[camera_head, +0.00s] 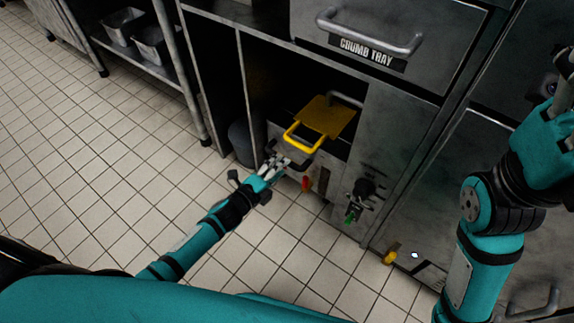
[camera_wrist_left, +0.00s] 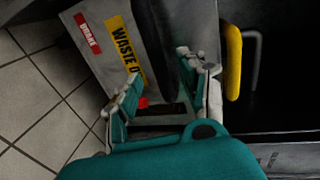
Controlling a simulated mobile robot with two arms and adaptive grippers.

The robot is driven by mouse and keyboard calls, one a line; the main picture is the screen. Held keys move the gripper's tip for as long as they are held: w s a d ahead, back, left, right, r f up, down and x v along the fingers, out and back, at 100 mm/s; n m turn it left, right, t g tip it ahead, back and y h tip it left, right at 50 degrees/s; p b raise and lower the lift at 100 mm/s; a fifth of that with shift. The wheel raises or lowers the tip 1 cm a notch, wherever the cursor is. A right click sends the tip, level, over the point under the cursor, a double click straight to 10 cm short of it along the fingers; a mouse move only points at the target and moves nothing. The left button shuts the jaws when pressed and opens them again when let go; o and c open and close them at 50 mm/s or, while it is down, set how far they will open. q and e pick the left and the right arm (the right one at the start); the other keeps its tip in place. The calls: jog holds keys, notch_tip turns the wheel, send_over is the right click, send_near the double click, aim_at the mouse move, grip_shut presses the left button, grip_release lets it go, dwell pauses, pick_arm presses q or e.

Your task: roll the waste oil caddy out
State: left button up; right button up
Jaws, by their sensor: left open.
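The waste oil caddy (camera_head: 333,166) is a grey metal box in the opening under the crumb tray. A yellow lid-like plate (camera_head: 325,117) and a yellow bar handle (camera_head: 305,140) show at its top. In the left wrist view its panel (camera_wrist_left: 97,62) carries a yellow "WASTE O…" label (camera_wrist_left: 122,42), partly hidden by my finger. My left gripper (camera_head: 279,163) is open at the caddy's front, near a dark handle; I cannot tell whether it touches. Its spread fingers (camera_wrist_left: 160,88) show in the wrist view. My right gripper (camera_head: 563,92) is partly cut off at the right edge.
The crumb tray drawer (camera_head: 372,38) is above. A valve with a green end (camera_head: 351,215) and a yellow knob (camera_head: 390,257) stick out to the right. A rack with metal pans (camera_head: 152,42) stands at the upper left. The tiled floor (camera_head: 90,150) to the left is clear.

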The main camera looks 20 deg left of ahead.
pick_arm(q)
jog(key=shift+b+x, duration=0.7)
jog(key=shift+x, duration=1.5)
jog(key=shift+c, duration=0.3)
grip_shut()
